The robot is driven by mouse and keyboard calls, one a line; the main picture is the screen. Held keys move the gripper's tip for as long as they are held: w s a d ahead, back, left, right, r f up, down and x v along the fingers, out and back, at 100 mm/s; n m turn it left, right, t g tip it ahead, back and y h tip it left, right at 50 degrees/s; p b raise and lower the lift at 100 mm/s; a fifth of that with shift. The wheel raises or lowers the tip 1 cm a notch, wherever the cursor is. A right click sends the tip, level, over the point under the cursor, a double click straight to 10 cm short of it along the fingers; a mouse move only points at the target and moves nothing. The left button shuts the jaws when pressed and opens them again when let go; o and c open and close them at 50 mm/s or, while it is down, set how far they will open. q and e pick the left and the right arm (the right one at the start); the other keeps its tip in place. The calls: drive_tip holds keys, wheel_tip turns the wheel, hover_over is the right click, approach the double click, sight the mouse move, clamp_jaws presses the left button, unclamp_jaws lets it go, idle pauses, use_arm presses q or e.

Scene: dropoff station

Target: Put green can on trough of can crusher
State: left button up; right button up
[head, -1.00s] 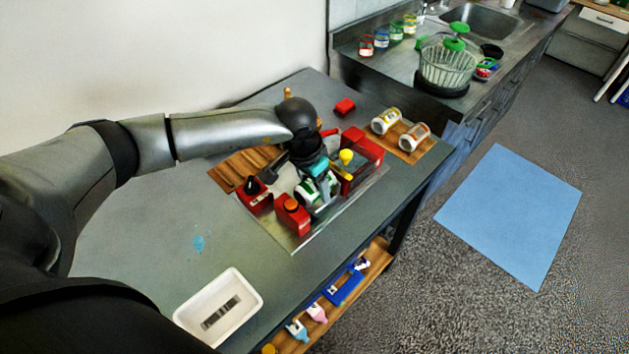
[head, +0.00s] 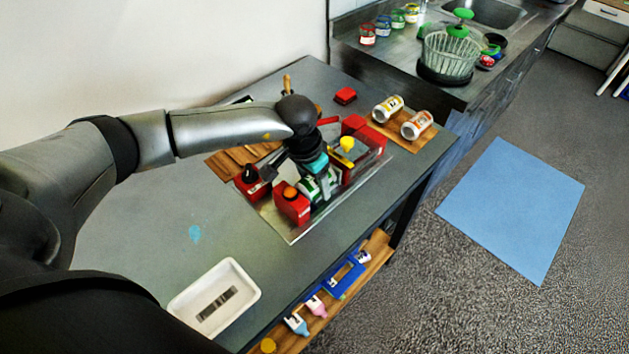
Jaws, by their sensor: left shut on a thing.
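The green can (head: 311,191), white with green bands, lies on its side in the middle of the red and metal can crusher (head: 357,150). My left gripper (head: 316,183) is shut on the can from above, and its fingers hide part of it. The can sits between the crusher's red end blocks; whether it rests on the trough cannot be told. My right gripper is not in view.
Two white cans with yellow (head: 387,109) and orange (head: 416,125) bands lie on a wooden board at the right. A white tray (head: 255,290) stands at the table's front.

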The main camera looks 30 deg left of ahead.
use_arm(q)
drive_tip(key=shift+b, duration=0.4)
idle(0.5)
drive_tip(key=o, duration=1)
drive_tip(key=shift+r+p, duration=2.1)
drive_tip(key=shift+r, duration=1.4)
